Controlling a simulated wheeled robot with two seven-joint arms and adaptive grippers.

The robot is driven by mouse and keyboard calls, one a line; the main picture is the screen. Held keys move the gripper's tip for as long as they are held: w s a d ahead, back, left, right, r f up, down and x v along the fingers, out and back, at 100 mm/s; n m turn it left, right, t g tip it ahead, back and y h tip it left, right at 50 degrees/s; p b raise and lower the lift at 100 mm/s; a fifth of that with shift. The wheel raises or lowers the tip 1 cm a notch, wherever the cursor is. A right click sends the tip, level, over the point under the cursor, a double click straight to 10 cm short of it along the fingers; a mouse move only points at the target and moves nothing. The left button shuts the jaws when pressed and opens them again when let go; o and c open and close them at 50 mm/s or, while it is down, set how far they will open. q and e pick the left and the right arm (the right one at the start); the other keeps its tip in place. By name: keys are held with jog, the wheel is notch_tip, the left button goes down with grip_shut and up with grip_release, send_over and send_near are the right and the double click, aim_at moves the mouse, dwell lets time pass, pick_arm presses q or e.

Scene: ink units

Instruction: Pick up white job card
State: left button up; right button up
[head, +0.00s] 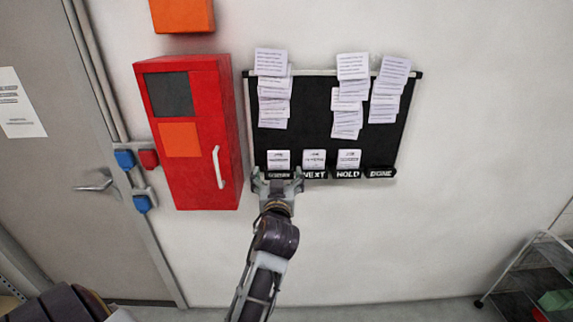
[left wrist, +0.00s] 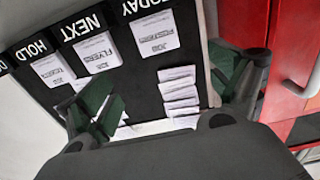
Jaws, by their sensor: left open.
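White job cards stand in the bottom row of the black wall board (head: 325,130). The leftmost card (head: 278,158) is just above my left gripper (head: 277,178), whose jaws are open and empty. In the left wrist view it is the TODAY card (left wrist: 155,34), reading "JOB POSTERS". The NEXT card (head: 314,159) reads "FLYERS" in the left wrist view (left wrist: 97,53). The HOLD card (head: 348,158) also shows in the left wrist view (left wrist: 52,70). My gripper partly covers the first column's label. My right gripper is not in view.
Bunches of printed slips (head: 272,95) hang higher on the board. A red cabinet (head: 195,130) with a white handle projects close to the left of the board. A grey door (head: 60,150) is farther left. The wall right of the board is clear. A shelf rack (head: 530,280) stands lower right.

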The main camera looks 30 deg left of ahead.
pick_arm(q)
jog(key=shift+r, duration=0.15)
jog(key=shift+s+a, duration=0.1)
jog(key=p, duration=0.2)
send_near(278, 153)
jog(key=x, duration=0.4)
jog(key=shift+w+a, duration=0.35)
jog(key=shift+w, duration=0.25)
jog(key=shift+w+a, duration=0.1)
jog(key=shift+w, duration=0.05)
